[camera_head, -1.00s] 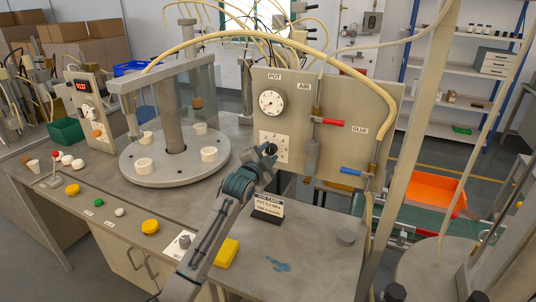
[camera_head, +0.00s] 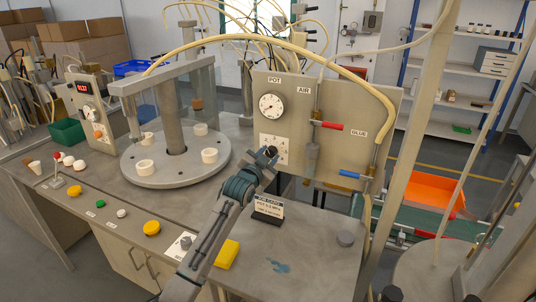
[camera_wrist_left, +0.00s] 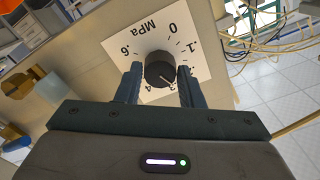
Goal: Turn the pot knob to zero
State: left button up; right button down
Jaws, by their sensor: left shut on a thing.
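The pot knob (camera_wrist_left: 160,69) is a round black knob on a white scale plate (camera_wrist_left: 117,43) marked MPa, with figures around it. In the wrist view, 0 is at the top of the scale and the light mark on the knob points down, near the lower figures, which the fingers partly hide. My left gripper (camera_wrist_left: 159,80) is shut on the knob, one finger on each side. In the head view, the left gripper (camera_head: 266,157) covers much of the knob on the upright panel (camera_head: 345,105). The right gripper is not in view.
The POT gauge (camera_head: 270,106) is above the scale plate. A red-handled AIR valve (camera_head: 331,126) and a blue-handled GLUE valve (camera_head: 352,174) are to its right. A job card (camera_head: 268,210) stands on the bench below, beside a yellow block (camera_head: 227,253). A round turntable (camera_head: 185,178) is left.

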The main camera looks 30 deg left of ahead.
pick_arm(q)
jog(key=n+p, duration=0.2)
jog(key=n, duration=0.4)
jog(key=n+p, duration=0.1)
jog(key=n, duration=0.4)
jog(key=shift+n+p, duration=0.4)
jog(key=n+p, duration=0.1)
jog(key=n, duration=0.3)
jog(key=shift+n+p, duration=0.3)
jog(key=shift+p, duration=0.05)
jog(key=n+p, duration=0.1)
jog(key=n, duration=0.2)
jog(key=shift+n+p, duration=0.3)
jog(key=shift+n, duration=0.1)
jog(key=shift+f+n+p, duration=0.1)
jog(key=shift+n+p, duration=0.25)
jog(key=shift+n, duration=0.45)
jog(key=o, duration=1)
jog(key=shift+a, duration=0.1)
jog(key=shift+s, duration=0.1)
